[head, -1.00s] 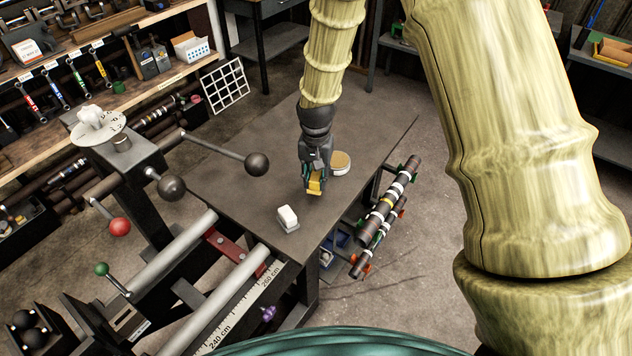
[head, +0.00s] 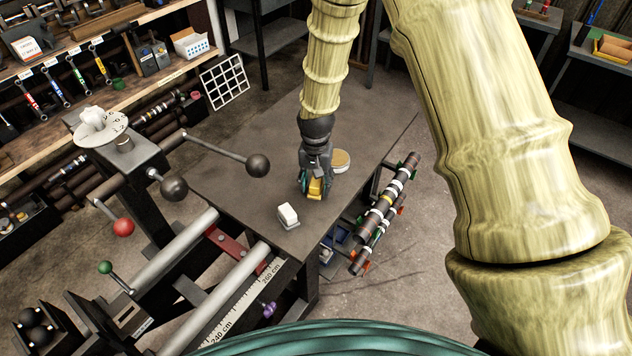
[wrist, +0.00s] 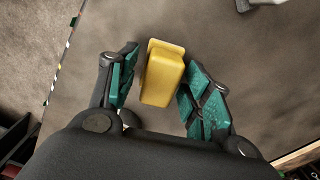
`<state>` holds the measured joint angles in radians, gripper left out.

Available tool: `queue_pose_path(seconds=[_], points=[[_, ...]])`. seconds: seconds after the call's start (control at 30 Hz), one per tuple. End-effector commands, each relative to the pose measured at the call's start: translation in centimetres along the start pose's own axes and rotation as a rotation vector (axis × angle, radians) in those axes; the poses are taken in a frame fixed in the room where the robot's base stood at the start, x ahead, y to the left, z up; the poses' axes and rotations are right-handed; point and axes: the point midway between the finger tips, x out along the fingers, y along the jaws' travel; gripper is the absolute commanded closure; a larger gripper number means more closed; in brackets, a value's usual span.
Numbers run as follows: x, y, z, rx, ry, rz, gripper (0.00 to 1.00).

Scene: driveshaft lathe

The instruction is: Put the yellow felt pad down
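The yellow felt pad (head: 315,188) is a small yellow block on the dark grey table (head: 250,140). In the wrist view the pad (wrist: 162,75) sits between the two teal-padded fingers of my gripper (wrist: 162,82). Narrow gaps show between the pad and the fingers, so my gripper is open around it. In the head view my gripper (head: 315,187) points down at the table and hides part of the pad. The pad appears to rest on the tabletop; its underside is hidden.
A white block on a grey base (head: 288,215) stands in front of my gripper. Lathe levers with dark knobs (head: 258,166) reach over the table's left side. A rack of shafts (head: 385,210) is off the right edge.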

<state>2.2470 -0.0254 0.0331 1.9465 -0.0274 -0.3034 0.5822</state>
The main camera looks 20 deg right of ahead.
Motion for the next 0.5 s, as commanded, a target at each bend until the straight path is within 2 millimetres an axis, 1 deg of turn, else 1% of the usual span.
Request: queue_pose_path(seconds=[0.27,0.37,0.5], points=[[-0.4,0.0,0.0,0.0,0.001,0.0,0.51],[-1.1,0.0,-0.1,0.0,0.002,-0.001,0.51],[-2.6,0.0,-0.1,0.001,0.002,-0.001,0.51]])
